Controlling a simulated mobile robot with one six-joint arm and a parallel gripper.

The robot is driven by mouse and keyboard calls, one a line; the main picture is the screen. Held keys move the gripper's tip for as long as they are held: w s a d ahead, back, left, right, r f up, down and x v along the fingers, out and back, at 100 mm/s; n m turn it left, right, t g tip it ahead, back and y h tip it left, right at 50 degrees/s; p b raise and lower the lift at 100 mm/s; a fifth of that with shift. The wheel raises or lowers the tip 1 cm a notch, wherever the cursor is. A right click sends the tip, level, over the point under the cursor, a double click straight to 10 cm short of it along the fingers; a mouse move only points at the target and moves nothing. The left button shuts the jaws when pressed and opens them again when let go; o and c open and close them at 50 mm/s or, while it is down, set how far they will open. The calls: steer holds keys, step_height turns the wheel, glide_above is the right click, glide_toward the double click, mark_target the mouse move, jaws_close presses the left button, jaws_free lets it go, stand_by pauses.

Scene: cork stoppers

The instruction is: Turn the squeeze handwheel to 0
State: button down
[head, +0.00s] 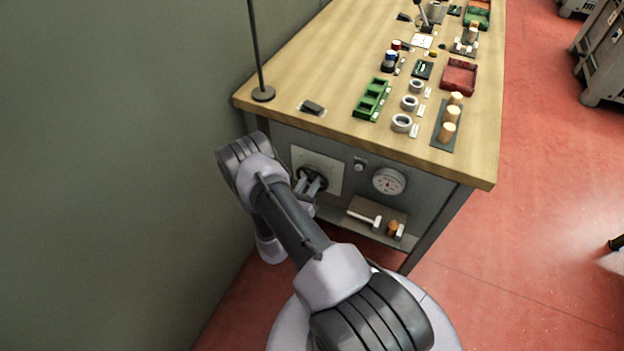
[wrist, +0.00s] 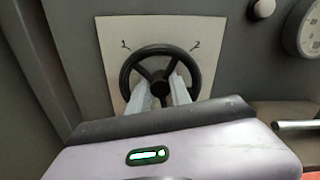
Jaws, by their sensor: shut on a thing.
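The squeeze handwheel (wrist: 127,70) is a black spoked wheel on a pale plate (wrist: 107,35) on the bench's grey end panel. In the head view the handwheel (head: 322,176) is partly hidden by my gripper. My gripper (wrist: 168,92) is at the wheel, its two pale fingers reaching to either side of the hub and shut on the wheel. The plate carries small marks near its upper left and upper right; I cannot read them for certain. The lower part of the wheel is hidden behind the gripper body.
A round dial gauge (head: 388,181) and a small knob (head: 359,165) sit right of the wheel. The wall (head: 110,150) is close on the left; red floor is open on the right.

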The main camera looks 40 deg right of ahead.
steer(key=shift+n, duration=1.5)
steer(key=c, duration=1.5)
jaws_free()
steer(key=shift+n, duration=0.3)
steer(key=shift+o, duration=0.2)
steer(key=p+v, duration=0.4)
steer(key=v, duration=1.3)
steer(key=shift+a+p, duration=0.25)
steer(key=shift+p, duration=0.1)
steer(key=shift+s, duration=0.15)
